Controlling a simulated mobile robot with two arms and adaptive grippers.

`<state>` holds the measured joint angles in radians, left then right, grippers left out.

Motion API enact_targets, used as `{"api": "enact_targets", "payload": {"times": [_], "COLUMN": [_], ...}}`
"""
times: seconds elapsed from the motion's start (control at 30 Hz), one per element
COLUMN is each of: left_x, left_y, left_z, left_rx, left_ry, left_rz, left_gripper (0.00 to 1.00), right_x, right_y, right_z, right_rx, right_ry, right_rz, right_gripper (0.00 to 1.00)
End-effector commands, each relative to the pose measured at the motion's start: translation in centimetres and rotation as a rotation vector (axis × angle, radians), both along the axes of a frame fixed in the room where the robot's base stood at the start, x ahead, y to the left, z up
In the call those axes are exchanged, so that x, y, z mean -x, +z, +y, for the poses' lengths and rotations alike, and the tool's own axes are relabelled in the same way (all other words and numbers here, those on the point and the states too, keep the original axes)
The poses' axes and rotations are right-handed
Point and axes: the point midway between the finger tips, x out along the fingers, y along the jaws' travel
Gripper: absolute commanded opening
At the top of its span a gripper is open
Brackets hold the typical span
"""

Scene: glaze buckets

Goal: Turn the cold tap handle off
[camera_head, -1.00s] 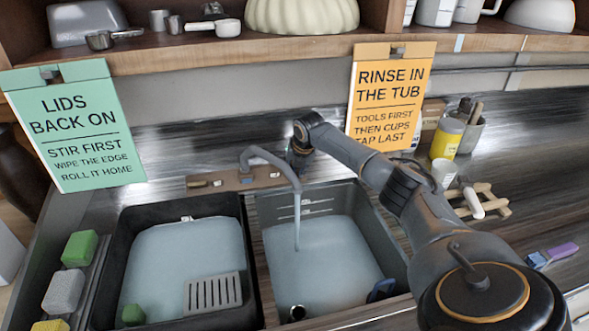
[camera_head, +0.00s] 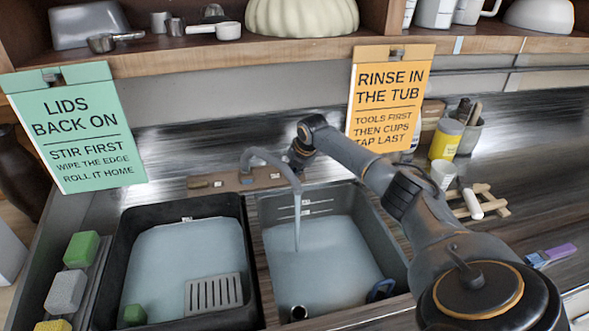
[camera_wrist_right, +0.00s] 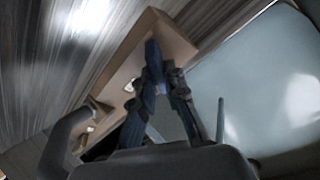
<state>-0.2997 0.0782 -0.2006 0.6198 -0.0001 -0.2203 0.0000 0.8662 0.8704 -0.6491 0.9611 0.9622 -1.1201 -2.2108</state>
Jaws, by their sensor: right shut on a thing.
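The tap's bent grey spout (camera_head: 270,158) rises from a brown tap base (camera_head: 232,181) behind the two basins. A stream of water (camera_head: 297,225) runs from the spout into the right basin. My right gripper (camera_head: 297,160) is at the right end of the tap base, small and dark in the head view. In the right wrist view its fingertips (camera_wrist_right: 155,86) are together on a narrow blue piece, apparently the cold tap handle (camera_wrist_right: 152,52), above the brown base (camera_wrist_right: 172,40). The fingers partly hide the handle, so its exact angle is unclear. My left gripper is not in view.
The right basin (camera_head: 398,250) and left basin (camera_head: 112,255) hold pale water. An orange sign (camera_head: 390,95) hangs close behind my right arm. A shelf (camera_head: 300,52) runs overhead. A white cup (camera_head: 443,174) and wooden rack (camera_head: 490,198) stand right of the arm.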

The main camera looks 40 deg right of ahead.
Motion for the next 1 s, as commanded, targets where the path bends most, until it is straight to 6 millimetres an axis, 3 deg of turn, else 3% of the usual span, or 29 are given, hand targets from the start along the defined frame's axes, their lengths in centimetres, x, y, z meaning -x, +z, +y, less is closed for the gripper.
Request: {"api": "enact_targets", "payload": {"times": [1.0], "left_x": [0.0], "left_y": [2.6], "left_z": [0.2], "left_rx": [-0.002], "left_ry": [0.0], "left_rz": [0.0], "left_gripper": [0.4], "right_x": [0.0], "right_y": [0.1], "right_z": [0.0], "right_rx": [-0.46], "right_ry": [-0.711], "right_rz": [-0.256], "right_gripper": [0.0]}}
